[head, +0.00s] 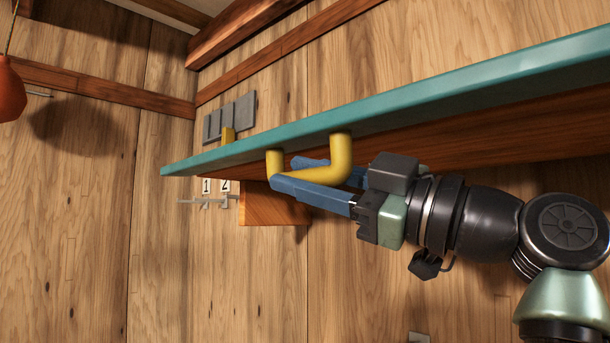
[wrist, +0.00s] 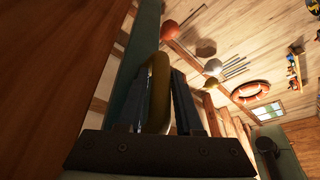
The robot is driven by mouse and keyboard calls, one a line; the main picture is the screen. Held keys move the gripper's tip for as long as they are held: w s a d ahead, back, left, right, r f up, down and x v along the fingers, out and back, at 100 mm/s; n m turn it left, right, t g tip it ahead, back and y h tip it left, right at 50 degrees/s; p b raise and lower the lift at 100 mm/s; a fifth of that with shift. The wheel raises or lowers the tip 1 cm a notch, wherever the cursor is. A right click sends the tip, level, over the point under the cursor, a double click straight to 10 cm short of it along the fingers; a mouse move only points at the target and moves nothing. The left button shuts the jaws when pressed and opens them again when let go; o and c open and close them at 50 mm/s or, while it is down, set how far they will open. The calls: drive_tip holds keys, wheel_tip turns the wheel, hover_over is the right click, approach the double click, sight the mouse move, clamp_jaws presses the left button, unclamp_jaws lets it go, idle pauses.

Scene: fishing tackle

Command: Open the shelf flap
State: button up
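The shelf flap is a long board with a teal edge (head: 410,98) and a brown wooden face (head: 480,135), slanting across the head view from lower left to upper right. A yellow bar handle (head: 342,160) stands out from its teal side. My gripper (head: 285,172) has its blue fingers on both sides of the handle bar and looks shut on it. In the wrist view the handle (wrist: 158,85) stands between the two fingers, which partly hide it. The teal board (wrist: 140,60) is close beside the left finger.
Number plates 1 and 2 (head: 206,186) with hooks are on the plank wall beyond the flap. A wooden block (head: 270,205) is below it. Grey plates (head: 230,117) are above. An orange float (head: 10,90) hangs at far left. The wrist view shows a ring buoy (wrist: 250,92).

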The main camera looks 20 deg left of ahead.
drive_tip(key=shift+o, duration=1.4)
drive_tip(key=b+v, duration=0.3)
drive_tip(key=v, duration=1)
drive_tip(key=shift+b, duration=0.3)
